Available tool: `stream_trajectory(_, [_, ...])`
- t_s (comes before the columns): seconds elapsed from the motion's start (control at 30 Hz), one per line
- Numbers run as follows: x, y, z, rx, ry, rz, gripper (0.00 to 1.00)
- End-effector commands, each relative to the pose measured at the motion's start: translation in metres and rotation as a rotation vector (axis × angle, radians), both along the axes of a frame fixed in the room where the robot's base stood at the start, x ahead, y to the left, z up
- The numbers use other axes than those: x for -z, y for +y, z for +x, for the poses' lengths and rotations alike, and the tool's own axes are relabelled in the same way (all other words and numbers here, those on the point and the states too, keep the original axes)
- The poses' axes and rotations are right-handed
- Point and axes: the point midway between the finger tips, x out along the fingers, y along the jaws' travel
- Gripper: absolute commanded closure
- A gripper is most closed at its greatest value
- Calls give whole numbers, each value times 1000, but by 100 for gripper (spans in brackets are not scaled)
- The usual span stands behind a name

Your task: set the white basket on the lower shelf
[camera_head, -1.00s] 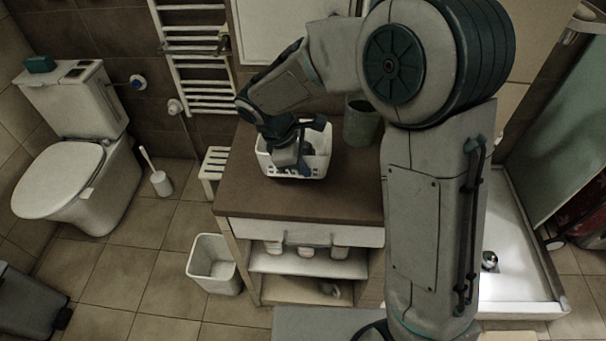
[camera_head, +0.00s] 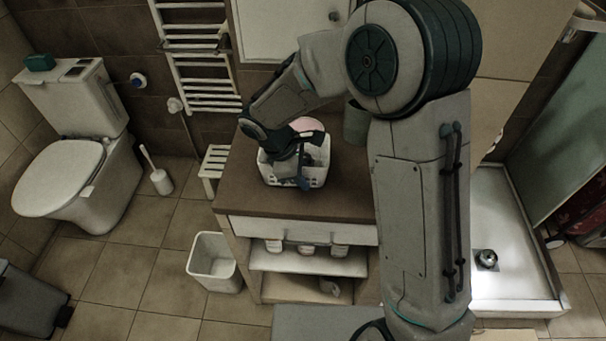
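The white basket (camera_head: 314,178) stands on the brown top of the cabinet (camera_head: 345,193), with its front side toward me. My gripper (camera_head: 301,180) is at the basket from above, with a finger in front of the basket's near wall. Parts of the basket and its contents are hidden by my gripper and wrist, and I cannot tell whether the fingers are closed on the rim. The lower shelf (camera_head: 290,287) is the open bottom level of the cabinet, under a middle shelf (camera_head: 265,262). A small object (camera_head: 330,287) lies at the right of the lower shelf.
A green cup (camera_head: 356,122) is on the top behind my arm. A white bin (camera_head: 213,262) stands left of the cabinet, beside a white stool (camera_head: 213,165). The floor left of the bin is clear.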

Motion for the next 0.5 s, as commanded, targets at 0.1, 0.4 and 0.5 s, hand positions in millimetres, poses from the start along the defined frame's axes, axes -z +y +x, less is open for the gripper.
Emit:
stream_trajectory(0.1, [0, 0, 0, 0, 1, -1, 74])
stream_trajectory(0.4, [-31, 12, -2, -2, -4, 3, 74])
stream_trajectory(0.5, [-53, 21, -3, -2, -4, 2, 74])
